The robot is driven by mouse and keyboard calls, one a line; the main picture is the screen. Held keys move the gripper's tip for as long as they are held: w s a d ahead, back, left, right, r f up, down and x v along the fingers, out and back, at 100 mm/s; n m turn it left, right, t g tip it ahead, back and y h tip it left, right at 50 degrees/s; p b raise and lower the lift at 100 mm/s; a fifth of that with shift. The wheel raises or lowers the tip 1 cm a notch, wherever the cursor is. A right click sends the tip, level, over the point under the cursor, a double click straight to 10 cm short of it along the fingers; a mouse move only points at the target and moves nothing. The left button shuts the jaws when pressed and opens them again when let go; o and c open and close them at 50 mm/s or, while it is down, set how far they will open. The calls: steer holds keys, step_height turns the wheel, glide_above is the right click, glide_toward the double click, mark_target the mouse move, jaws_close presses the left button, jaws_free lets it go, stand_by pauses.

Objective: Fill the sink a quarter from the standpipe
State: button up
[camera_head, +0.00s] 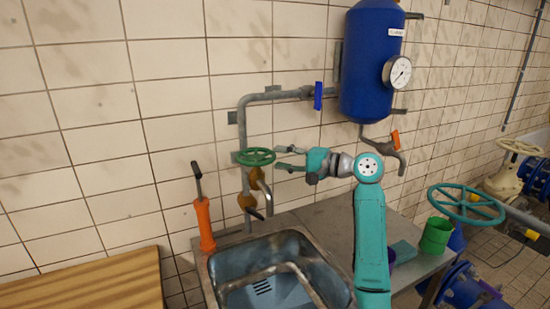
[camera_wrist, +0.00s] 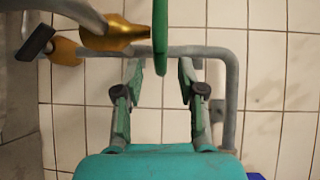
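The standpipe (camera_head: 244,125) is a grey pipe on the tiled wall with brass fittings and a spout (camera_head: 268,200) over the steel sink (camera_head: 214,288). A green handwheel (camera_head: 254,157) sits on it. The sink's inside looks bluish and a slotted drain shows; I cannot tell whether water is in it. My gripper (camera_head: 279,158) is open just right of the handwheel, fingers pointing at it. In the wrist view, my gripper (camera_wrist: 160,68) has its fingers apart, with the wheel's green rim (camera_wrist: 160,40) seen edge-on in the gap; contact is not visible. A brass fitting (camera_wrist: 115,35) shows beside it.
An orange hand tool (camera_head: 204,222) stands left of the sink. A blue tank (camera_head: 370,65) with a gauge, a blue lever (camera_head: 318,96) and an orange-handled tap (camera_head: 395,139) hang above. A green cup (camera_head: 436,235) stands on the right counter. A wooden surface (camera_head: 85,285) is left.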

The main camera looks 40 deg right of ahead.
steer(key=v, duration=0.8)
steer(key=shift+s, duration=0.4)
steer(key=shift+d, duration=0.15)
steer(key=shift+o, duration=0.2)
stand_by(0.6)
